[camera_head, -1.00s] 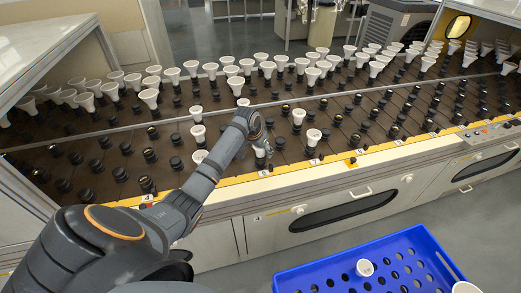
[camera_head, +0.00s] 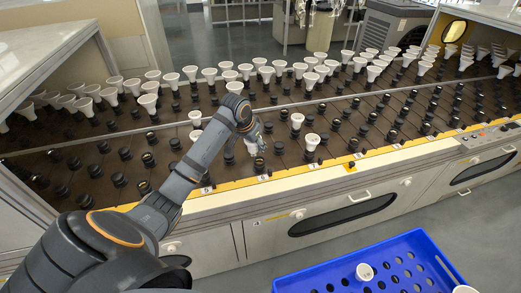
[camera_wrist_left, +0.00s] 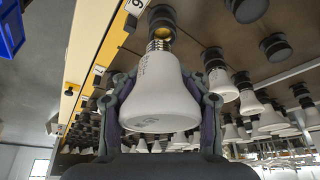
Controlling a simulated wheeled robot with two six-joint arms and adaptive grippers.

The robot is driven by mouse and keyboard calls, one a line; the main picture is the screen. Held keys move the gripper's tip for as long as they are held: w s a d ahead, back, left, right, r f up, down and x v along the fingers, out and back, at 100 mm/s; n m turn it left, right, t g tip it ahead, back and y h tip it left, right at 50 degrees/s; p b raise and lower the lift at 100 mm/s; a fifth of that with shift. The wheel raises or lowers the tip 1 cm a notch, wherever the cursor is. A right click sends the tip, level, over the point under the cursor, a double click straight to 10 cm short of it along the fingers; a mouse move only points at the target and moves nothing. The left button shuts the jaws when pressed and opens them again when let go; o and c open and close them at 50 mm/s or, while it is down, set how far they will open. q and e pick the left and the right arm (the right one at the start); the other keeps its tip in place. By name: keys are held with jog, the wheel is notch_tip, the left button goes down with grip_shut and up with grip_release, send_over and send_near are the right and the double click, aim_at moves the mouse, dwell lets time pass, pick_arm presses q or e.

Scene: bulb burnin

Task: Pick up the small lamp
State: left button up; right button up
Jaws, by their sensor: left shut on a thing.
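My left gripper (camera_head: 258,146) is over the near row of the rack, shut on a small white lamp (camera_head: 250,148). In the left wrist view the lamp (camera_wrist_left: 160,92) sits between the two fingers of the gripper (camera_wrist_left: 162,100), its wide white face toward the camera. Its metal screw base (camera_wrist_left: 159,45) shows, pointing at a black socket (camera_wrist_left: 161,20). I cannot tell whether the base is still in that socket or just clear of it. My right gripper is in neither view.
The brown rack holds many black sockets, some empty, and white lamps in rows (camera_head: 210,74) behind. Two lamps (camera_head: 297,121) (camera_head: 312,141) stand just right of the gripper. A blue crate (camera_head: 300,283) with a lamp (camera_head: 365,271) inside is at the lower right. A yellow edge (camera_head: 330,165) runs along the rack's front.

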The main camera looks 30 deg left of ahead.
pick_arm(q)
jog(key=s+r, duration=0.1)
jog(key=s, duration=0.1)
jog(key=s+r, duration=0.1)
jog(key=s, duration=0.2)
jog(key=s+r, duration=0.2)
jog(key=s, duration=0.1)
jog(key=shift+d, duration=0.3)
jog(key=shift+s+d+r, duration=0.1)
jog(key=shift+s+r, duration=0.1)
jog(key=shift+s, duration=0.25)
jog(key=shift+s+d+r, duration=0.1)
jog(key=shift+s+r, duration=0.1)
jog(key=shift+s, duration=0.2)
